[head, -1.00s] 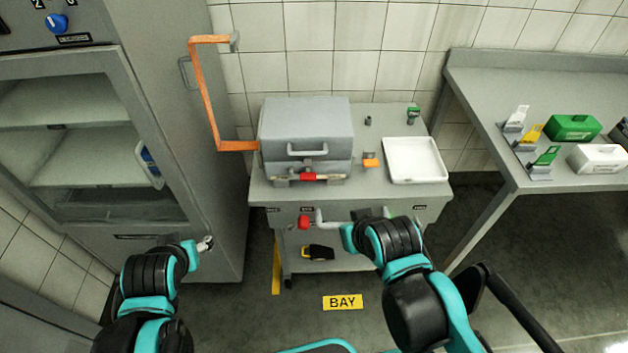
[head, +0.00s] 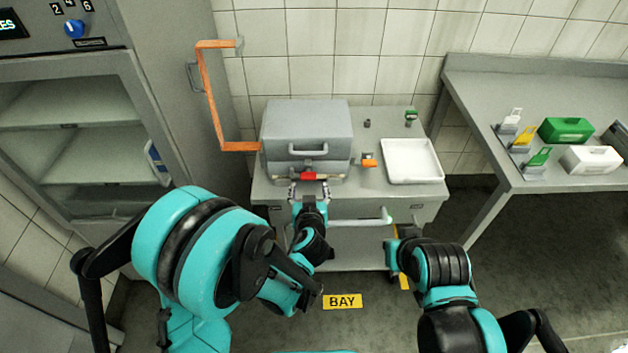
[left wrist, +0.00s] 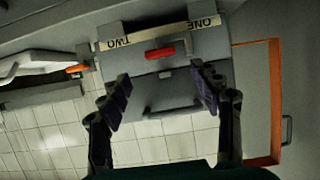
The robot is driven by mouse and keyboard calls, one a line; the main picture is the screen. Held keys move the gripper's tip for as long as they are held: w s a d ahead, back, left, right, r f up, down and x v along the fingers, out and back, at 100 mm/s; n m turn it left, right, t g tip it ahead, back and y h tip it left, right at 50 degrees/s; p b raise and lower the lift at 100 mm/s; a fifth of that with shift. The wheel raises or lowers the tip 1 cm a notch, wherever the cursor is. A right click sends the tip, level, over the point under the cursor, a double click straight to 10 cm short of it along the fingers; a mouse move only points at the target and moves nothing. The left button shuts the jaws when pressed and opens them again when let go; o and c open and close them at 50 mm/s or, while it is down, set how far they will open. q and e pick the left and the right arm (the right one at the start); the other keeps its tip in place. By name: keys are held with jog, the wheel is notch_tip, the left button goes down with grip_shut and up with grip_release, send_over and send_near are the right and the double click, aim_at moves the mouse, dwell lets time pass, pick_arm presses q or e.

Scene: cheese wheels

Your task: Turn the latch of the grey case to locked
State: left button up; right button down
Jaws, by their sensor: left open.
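The grey case (head: 305,128) stands closed on the grey cart, its front handle facing me. Its red latch (head: 309,176) is a short bar low on the front, lying roughly level. In the left wrist view the latch (left wrist: 160,52) sits between labels reading ONE and TWO, upside down there. My left gripper (head: 309,190) is open and empty just in front of the latch. In the left wrist view its fingers (left wrist: 162,82) are spread to either side of the latch, which shows beyond the tips, apparently untouched. My right arm (head: 445,268) is at lower right; its fingers cannot be made out.
An orange bar frame (head: 208,95) rises left of the case. A white tray (head: 412,160) and a small orange-marked item (head: 369,161) lie right of it on the cart (head: 395,199). A cabinet stands left, a side table (head: 540,90) right.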

aim_at(309, 176)
pick_arm(q)
jog(key=b+x, duration=0.1)
jog(key=x, duration=0.5)
jog(key=shift+w+f+b, duration=0.2)
jog(key=shift+w+b, duration=0.05)
jog(key=shift+b, duration=0.05)
jog(key=shift+a, duration=0.1)
jog(key=shift+c, duration=0.3)
jog(key=c, duration=1.1)
